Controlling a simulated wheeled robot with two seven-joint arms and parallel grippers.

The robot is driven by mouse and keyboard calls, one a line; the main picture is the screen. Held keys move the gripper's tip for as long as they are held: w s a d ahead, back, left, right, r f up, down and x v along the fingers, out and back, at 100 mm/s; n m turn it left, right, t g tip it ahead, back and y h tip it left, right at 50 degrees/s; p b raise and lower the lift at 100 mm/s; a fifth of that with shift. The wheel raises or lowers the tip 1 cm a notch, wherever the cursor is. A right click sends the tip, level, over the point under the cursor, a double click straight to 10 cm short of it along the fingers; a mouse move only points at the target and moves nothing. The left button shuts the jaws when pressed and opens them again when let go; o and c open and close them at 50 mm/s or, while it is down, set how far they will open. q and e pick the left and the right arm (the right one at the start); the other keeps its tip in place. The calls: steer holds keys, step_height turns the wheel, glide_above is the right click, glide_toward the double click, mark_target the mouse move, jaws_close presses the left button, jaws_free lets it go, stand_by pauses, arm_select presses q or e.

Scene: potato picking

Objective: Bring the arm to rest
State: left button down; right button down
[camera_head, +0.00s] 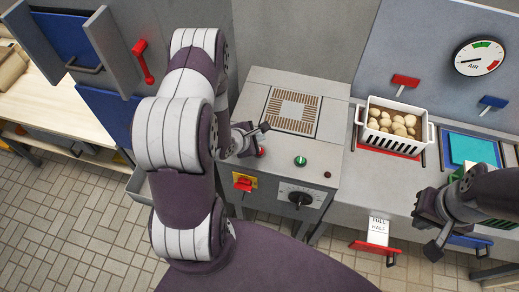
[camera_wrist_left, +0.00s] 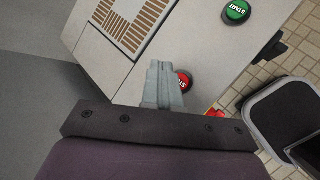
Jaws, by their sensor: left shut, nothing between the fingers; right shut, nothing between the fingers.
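My left arm (camera_head: 180,130) reaches in from the left, and its gripper (camera_head: 266,128) is over the grey machine. In the left wrist view its fingers (camera_wrist_left: 161,72) are together with nothing between them. They show beside a red button (camera_wrist_left: 184,80); I cannot tell whether they touch it. My right gripper (camera_head: 432,252) is at the lower right, in front of the right-hand bench, shut and empty.
The grey machine (camera_head: 339,110) has a slatted grille, a green button (camera_head: 300,160) and a black dial (camera_head: 299,198). A white basket (camera_head: 392,142) of potatoes stands to its right. Blue and red handles stick out at the bench front. Tiled floor is clear at lower left.

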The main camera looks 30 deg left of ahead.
stand_by(0.3)
arm_select(q)
steer(key=s+f+m+g, duration=0.1)
steer(key=s+m, duration=0.1)
steer(key=m, duration=0.1)
steer(key=s+f+m+g, duration=0.1)
steer(key=s+m, duration=0.1)
steer(key=shift+s+a+f+g+y, duration=0.1)
steer(key=shift+a+f+g+y, duration=0.2)
steer(key=shift+f, duration=0.05)
steer(key=s+a+r+m+g+y+b, duration=0.15)
steer(key=s+m+g, duration=0.3)
steer(key=m, duration=0.45)
steer(key=s+d+r+m+b, duration=0.4)
steer(key=d+r+m+b, duration=0.3)
steer(key=d+r+m, duration=0.3)
steer(key=shift+d+r+m, duration=0.15)
steer(key=shift+r+m, duration=0.35)
steer(key=shift+r, duration=0.1)
steer(key=shift+g, duration=0.25)
